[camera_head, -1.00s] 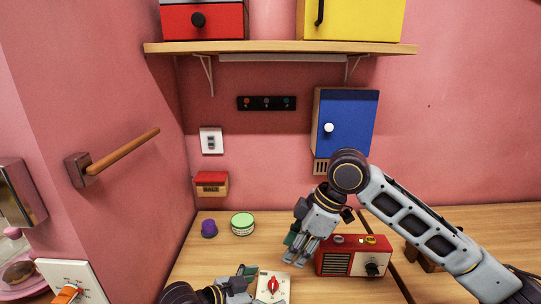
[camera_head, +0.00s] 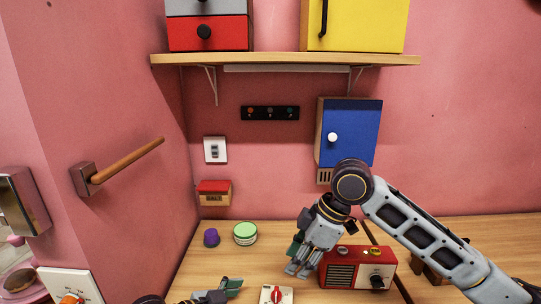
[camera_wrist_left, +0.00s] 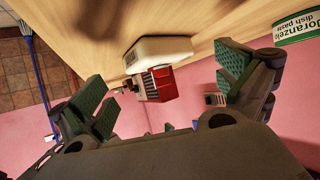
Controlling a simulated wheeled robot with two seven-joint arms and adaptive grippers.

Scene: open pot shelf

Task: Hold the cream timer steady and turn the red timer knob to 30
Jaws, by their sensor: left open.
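The cream timer (camera_head: 266,294) lies on the table at the bottom edge of the head view, partly cut off. Its red knob (camera_head: 276,295) shows on top. In the left wrist view, which is upside down, the cream timer (camera_wrist_left: 157,50) appears ahead between the fingers, with the red knob (camera_wrist_left: 164,84) on it. My left gripper (camera_wrist_left: 165,85) is open and empty, its green pads on both sides of the timer and apart from it.
A red radio (camera_head: 358,267) stands right of the timer, close to my right gripper. A blue cabinet (camera_head: 348,135) hangs on the wall under the shelf (camera_head: 280,59).

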